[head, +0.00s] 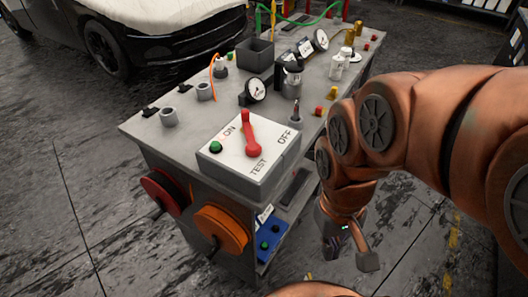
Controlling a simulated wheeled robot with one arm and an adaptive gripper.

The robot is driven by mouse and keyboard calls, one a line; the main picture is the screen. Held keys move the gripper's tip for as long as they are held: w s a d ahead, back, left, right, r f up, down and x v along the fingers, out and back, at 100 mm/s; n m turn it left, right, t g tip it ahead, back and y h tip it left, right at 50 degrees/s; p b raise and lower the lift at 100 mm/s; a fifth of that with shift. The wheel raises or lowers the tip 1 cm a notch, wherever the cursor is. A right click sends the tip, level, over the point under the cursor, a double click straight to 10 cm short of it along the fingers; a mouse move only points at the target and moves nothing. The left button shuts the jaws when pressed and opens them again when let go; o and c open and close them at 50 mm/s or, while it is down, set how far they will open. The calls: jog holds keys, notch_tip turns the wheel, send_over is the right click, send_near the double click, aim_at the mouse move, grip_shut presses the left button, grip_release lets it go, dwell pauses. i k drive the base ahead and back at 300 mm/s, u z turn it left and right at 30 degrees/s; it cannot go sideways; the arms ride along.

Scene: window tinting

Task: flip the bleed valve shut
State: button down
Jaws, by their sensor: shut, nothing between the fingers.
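A grey box with a white top marked ON, TEST and OFF sits at the near corner of the bench. A red lever (250,136) stands on it, its narrow end pointing to the far side, between ON and OFF. I cannot tell whether this lever is the bleed valve; no part is labelled so. A green button (216,147) is at the box's left corner. My gripper (366,260) hangs low to the right of the bench, shut and empty, apart from the box and lower than the bench top.
The grey bench (188,136) also carries gauges (256,89), small cylinders, bottles and a dark open bin (255,55). Red and orange reels (221,231) stick out from its near side. A blue case (269,238) is on the lower shelf. Floor is clear at the lower left.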

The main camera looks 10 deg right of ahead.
aim_at(334, 91)
jog(key=k, duration=0.5)
jog(key=z, duration=1.6)
jog(key=i, duration=1.15)
jog(key=u, duration=2.05)
